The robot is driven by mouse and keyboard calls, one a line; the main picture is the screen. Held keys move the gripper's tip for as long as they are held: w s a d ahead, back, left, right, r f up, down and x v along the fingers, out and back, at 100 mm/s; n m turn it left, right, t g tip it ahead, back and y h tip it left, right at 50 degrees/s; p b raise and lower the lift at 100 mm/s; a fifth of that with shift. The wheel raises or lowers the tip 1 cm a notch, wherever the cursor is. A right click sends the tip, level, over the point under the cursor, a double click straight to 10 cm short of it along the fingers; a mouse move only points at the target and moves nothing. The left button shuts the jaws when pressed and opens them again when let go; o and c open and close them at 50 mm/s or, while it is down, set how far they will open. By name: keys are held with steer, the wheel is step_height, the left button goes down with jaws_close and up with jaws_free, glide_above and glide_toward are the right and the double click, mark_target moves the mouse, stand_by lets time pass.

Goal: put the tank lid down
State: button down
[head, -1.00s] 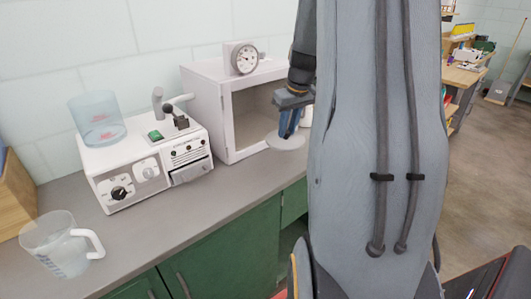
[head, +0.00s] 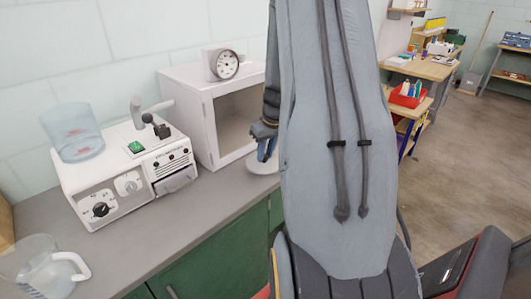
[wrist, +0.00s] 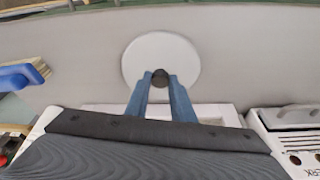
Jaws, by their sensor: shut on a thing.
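The tank lid is a round, pale disc with a dark knob, seen in the head view (head: 261,165) and the wrist view (wrist: 160,50). My gripper (wrist: 160,79) is shut on its knob with two blue fingers. In the head view my gripper (head: 265,150) is partly hidden behind my arm. The lid is level over the grey counter (head: 185,215), in front of the white cabinet's opening. I cannot tell if it touches the counter. The clear bluish tank (head: 72,135) stands open on the white machine (head: 125,165).
The white cabinet (head: 205,120) carries a round dial gauge (head: 222,64). A clear jug (head: 42,268) stands at the counter's front left. The counter between the machine and my gripper is clear. In the wrist view a blue-handled brush (wrist: 22,75) lies at the left.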

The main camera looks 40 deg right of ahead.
mark_target(270, 167)
steer(key=shift+f, duration=0.25)
steer(key=c, duration=1.5)
jaws_free()
steer(key=shift+c, duration=0.2)
steer(key=b+v, duration=0.3)
steer(key=v, duration=0.9)
steer(key=s+a+f+g, duration=0.1)
steer(key=s+a+f, duration=0.15)
steer(key=a, duration=1.45)
steer(key=s+a+f, duration=0.2)
steer(key=s+a, duration=0.3)
steer(key=a, duration=0.2)
steer(key=s+a+f+n+g, duration=0.1)
steer(key=s+a+f, duration=0.1)
steer(key=s+a, duration=0.3)
steer(key=a, duration=0.3)
